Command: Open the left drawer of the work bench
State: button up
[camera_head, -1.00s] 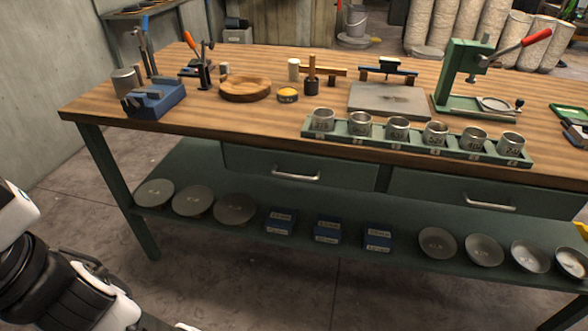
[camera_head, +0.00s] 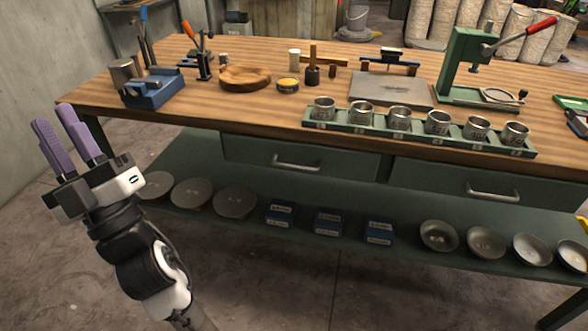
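The work bench (camera_head: 215,118) has a wooden top and two green drawers under its front edge. The left drawer (camera_head: 345,164) is closed, with a silver bar handle (camera_head: 297,164) at its middle. The right drawer (camera_head: 540,190) is also closed, with its own silver handle (camera_head: 493,193). My gripper (camera_head: 55,112) is at the left of the view, in front of the bench's left end and well left of the left drawer handle. Its two purple fingers point up and stand apart, with nothing between them. It touches nothing that I can see.
A green rack (camera_head: 350,129) of metal cups stands along the bench's front edge above the drawers. The lower shelf (camera_head: 350,253) holds metal discs, blue boxes (camera_head: 328,221) and shallow bowls (camera_head: 438,236). The floor in front is clear.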

jog(key=w+d+f+m+t+h, duration=0.2)
jog(key=w+d+f+t+h, duration=0.2)
jog(key=w+f+h, duration=0.45)
jog(key=g+h+b, duration=0.2)
jog(key=g+h, duration=0.2)
jog(key=h, duration=1.4)
send_near(292, 165)
jog(key=shift+t+y, duration=0.25)
jog(key=shift+t, duration=0.05)
jog(key=x, duration=0.3)
jog(key=p+x, duration=0.1)
jog(key=x, duration=0.2)
jog(key=f+p+x, duration=0.1)
jog(key=x, duration=0.3)
jog(key=shift+d, duration=0.15)
grip_shut()
